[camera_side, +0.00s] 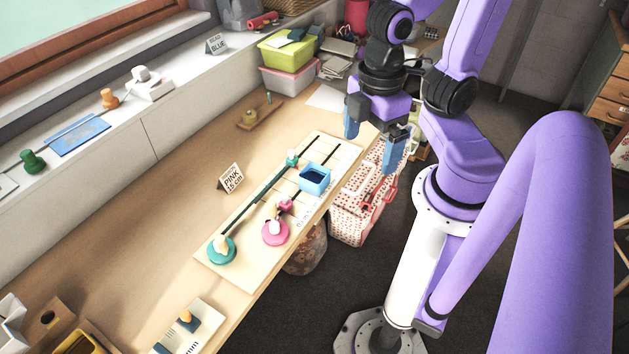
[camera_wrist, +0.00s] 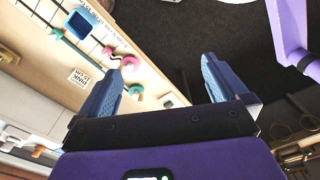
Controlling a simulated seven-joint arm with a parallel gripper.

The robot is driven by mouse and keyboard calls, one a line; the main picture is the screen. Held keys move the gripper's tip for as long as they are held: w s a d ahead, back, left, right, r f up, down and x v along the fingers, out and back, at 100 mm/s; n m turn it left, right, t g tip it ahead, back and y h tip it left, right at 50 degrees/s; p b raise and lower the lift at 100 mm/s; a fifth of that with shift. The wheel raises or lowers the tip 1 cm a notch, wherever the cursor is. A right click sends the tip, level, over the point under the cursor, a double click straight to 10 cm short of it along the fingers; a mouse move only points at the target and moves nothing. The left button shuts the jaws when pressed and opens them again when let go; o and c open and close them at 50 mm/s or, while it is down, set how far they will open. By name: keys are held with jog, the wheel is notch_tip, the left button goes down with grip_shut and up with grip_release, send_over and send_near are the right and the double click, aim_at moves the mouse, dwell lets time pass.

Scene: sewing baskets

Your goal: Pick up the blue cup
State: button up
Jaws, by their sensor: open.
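The blue cup (camera_side: 315,180) is a small, square, open-topped container. It stands upright on a cream board (camera_side: 240,262) with dark slots, near the board's right edge. In the wrist view the cup (camera_wrist: 79,22) is at the upper left, well outside the space between the fingers. My gripper (camera_side: 370,153) has blue fingers spread apart with nothing between them. It hangs above and to the right of the cup in the side view, near the table's edge. It also shows in the wrist view (camera_wrist: 161,67), open over the dark floor.
The board also holds a teal slider (camera_side: 292,158), a teal knob (camera_side: 221,249), a pink slider (camera_side: 284,204) and a pink disc (camera_side: 275,233). A "PINK 15 cm" sign (camera_side: 231,178) stands beside it. Green and pink bins (camera_side: 287,52) are at the back. The table's left middle is clear.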

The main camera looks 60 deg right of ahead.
jog(key=w+d+f+m+g+y, duration=0.2)
jog(key=w+d+f+m+g, duration=0.1)
jog(key=w+f+m+g, duration=0.5)
jog(key=m+t+y, duration=1)
jog(key=m+t, duration=0.4)
jog(key=m, duration=0.9)
send_over(325, 178)
jog(key=s+a, duration=0.1)
jog(key=a, duration=0.2)
notch_tip(325, 178, down, 10)
jog(key=d+f+m+t+h, duration=0.1)
jog(key=f+m+t+h, duration=0.1)
jog(key=f+m+h, duration=0.1)
jog(key=s+d+f+m+t+h, duration=0.1)
jog(key=f+m+t+h, duration=0.2)
jog(key=m+h, duration=0.2)
jog(key=s+d+f+m+t+h, duration=0.1)
jog(key=f+m+t+h, duration=0.1)
jog(key=m, duration=0.7)
jog(key=shift+d+f+h, duration=0.1)
jog(key=shift+f+h, duration=0.65)
jog(key=shift+h, duration=0.35)
jog(key=shift+x, duration=1.75)
jog(key=shift+w+f+t, duration=0.15)
jog(key=shift+w+f, duration=0.15)
jog(key=shift+w, duration=0.55)
jog(key=shift+w+f+t, duration=0.15)
jog(key=shift+w+f, duration=0.1)
jog(key=shift+w, duration=0.6)
jog(key=shift+c, duration=0.3)
